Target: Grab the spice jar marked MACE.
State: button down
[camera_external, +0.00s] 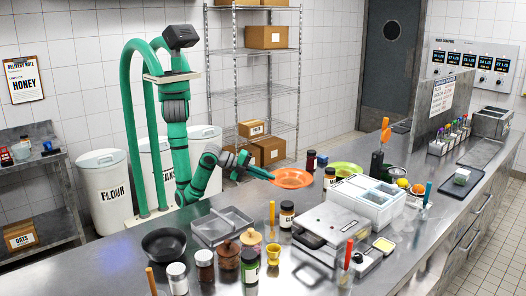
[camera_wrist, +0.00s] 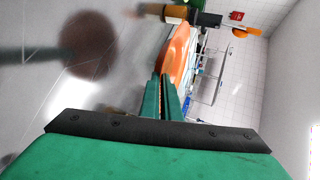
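My gripper (camera_external: 268,176) is over the back of the steel counter, its fingers closed on the rim of an orange plate (camera_external: 293,178). In the wrist view, the fingers (camera_wrist: 166,80) are close together with a thin orange strip between them, and the plate (camera_wrist: 176,52) extends beyond.
A green plate (camera_external: 345,168) lies behind.

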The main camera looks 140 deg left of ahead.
aim_at(282, 182)
notch_tip(282, 182, up, 9)
dwell(0.3)
jog(key=shift+r, duration=0.1)
jog(key=shift+a, duration=0.1)
jog(key=w+a+f+m+t+h, duration=0.1)
jog(key=f+m+h, duration=0.1)
jog(key=f, duration=0.1)
jog(key=w+a+f+m+t+h, duration=0.1)
jog(key=w+f+m+h, duration=0.1)
jog(key=w+a+f+m+t+h, duration=0.1)
jog(key=a+f+m+h, duration=0.1)
jog(key=f, duration=0.1)
jog(key=shift+w+f+m+t+h, duration=0.3)
jog(key=shift+w+t, duration=0.05)
jog(key=shift+t, duration=0.05)
jog(key=shift+s+a+f+m+h, duration=0.25)
jog(key=shift+f+m+h, duration=0.25)
jog(key=shift+m+h, duration=0.25)
jog(key=shift+s+a+f+m+h, duration=0.25)
jog(key=shift+s+m+h, duration=0.15)
jog(key=shift+m+h, duration=0.35)
jog(key=shift+s+a+m+h, duration=0.15)
jog(key=shift+s+m+h, duration=0.55)
jog(key=shift+s+h, duration=0.25)
jog(key=shift+s+r+m+h, duration=0.2)
jog(key=shift+m+h, duration=0.1)
jog(key=shift+h, duration=0.15)
jog(key=shift+f, duration=4.05)
